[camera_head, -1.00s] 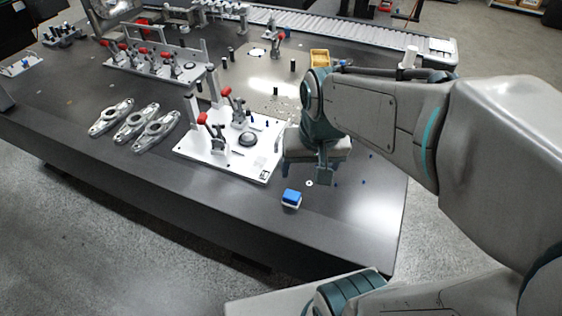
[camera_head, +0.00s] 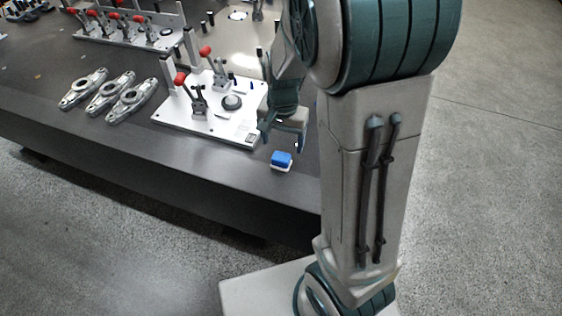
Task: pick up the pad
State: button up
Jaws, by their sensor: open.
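The pad (camera_head: 281,160) is a small block with a blue top and a white lower part. It lies on the dark table (camera_head: 205,163) near its front edge, just in front of the white fixture plate. My gripper (camera_head: 282,142) is above and just behind the pad, its fingers apart and pointing down. It is open and holds nothing. The pad is in full view and appears apart from the fingers.
The white fixture plate (camera_head: 203,121) with red-handled clamps stands left of my gripper. Several metal brackets (camera_head: 107,93) lie farther left. A second clamp fixture (camera_head: 130,33) stands at the back. The table's front strip left of the pad is clear.

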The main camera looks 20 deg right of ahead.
aim_at(281, 156)
notch_tip(281, 156, down, 7)
jog(key=shift+a+f+b, duration=0.15)
jog(key=shift+f+b, duration=0.05)
jog(key=shift+b, duration=0.4)
jog(key=c, duration=1.1)
jog(key=shift+c, duration=0.2)
jog(key=shift+r, duration=0.2)
notch_tip(281, 156, up, 4)
jog(key=shift+r+p, duration=0.25)
jog(key=shift+p, duration=0.3)
jog(key=s+d+r, duration=0.2)
jog(key=d, duration=0.1)
jog(key=s+d+r, duration=0.2)
jog(key=d, duration=0.1)
jog(key=s+d+r, duration=0.2)
jog(key=d, duration=0.2)
jog(key=shift+r+p, duration=0.15)
jog(key=shift+p, duration=0.2)
